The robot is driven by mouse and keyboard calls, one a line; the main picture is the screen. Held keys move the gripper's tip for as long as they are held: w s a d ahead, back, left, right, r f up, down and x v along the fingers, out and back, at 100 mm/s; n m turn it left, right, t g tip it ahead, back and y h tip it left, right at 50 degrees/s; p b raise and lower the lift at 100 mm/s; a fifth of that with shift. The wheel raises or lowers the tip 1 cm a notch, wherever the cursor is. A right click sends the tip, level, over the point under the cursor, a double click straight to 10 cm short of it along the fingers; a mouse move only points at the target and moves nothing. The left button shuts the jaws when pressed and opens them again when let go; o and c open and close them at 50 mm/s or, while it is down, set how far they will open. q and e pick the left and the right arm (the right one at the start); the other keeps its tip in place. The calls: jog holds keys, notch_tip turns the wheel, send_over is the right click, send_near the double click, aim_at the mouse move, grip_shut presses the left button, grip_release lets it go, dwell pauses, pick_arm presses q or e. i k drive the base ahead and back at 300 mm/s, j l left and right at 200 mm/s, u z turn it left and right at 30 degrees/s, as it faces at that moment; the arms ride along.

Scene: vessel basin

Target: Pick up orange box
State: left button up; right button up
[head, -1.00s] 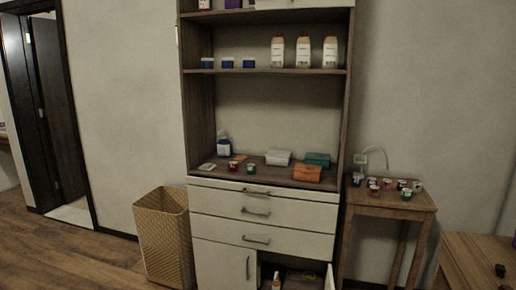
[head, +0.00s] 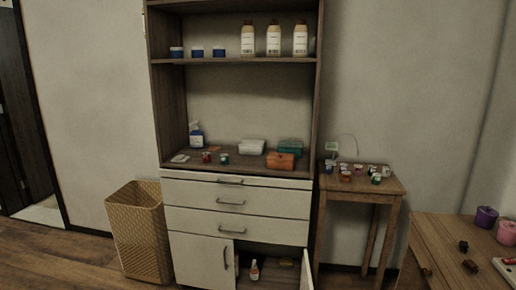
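The orange box (head: 281,161) sits on the open counter of a tall wooden cabinet (head: 183,126), near the counter's front right edge. A teal box (head: 290,146) is just behind it, and a white box (head: 251,147) is behind it to the left. Neither of my grippers shows in the head view, so I cannot see their state.
A cupboard door (head: 306,270) below stands open. A side table (head: 389,185) with several small pots is at right, a wooden table (head: 450,245) at front right, a wicker basket (head: 140,232) at left.

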aim_at(272, 163)
jog(key=i+j+z, duration=0.3)
jog(key=i+j, duration=0.2)
jog(key=i+j+z, duration=0.15)
jog(key=j, duration=0.2)
jog(key=i+j+z, duration=0.3)
jog(key=j, duration=0.4)
jog(key=i+j+z, duration=0.15)
jog(key=i+j, duration=0.15)
jog(key=i+j+z, duration=0.15)
jog(key=j, duration=0.35)
